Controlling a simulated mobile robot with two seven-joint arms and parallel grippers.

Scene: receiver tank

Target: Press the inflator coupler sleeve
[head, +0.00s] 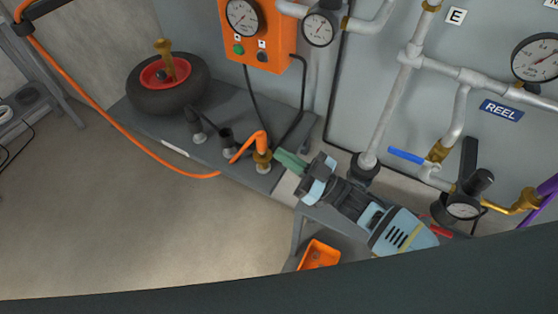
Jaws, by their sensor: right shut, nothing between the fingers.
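The inflator coupler (263,159) is a brass fitting on the front right part of the grey bench, with the orange hose (150,137) joined at its top. My right gripper (284,158) comes in from the lower right, its green fingers closed together and empty. The fingertips are right beside the brass sleeve, on its right side. I cannot tell whether they touch it. My left gripper is not in view.
A wheel (168,84) with a red hub lies on the grey bench (236,101). Two dark fittings stand between it and the coupler. An orange gauge box (257,50) is on the wall behind. Pipes and gauges fill the right. An orange tray (319,254) is below my arm.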

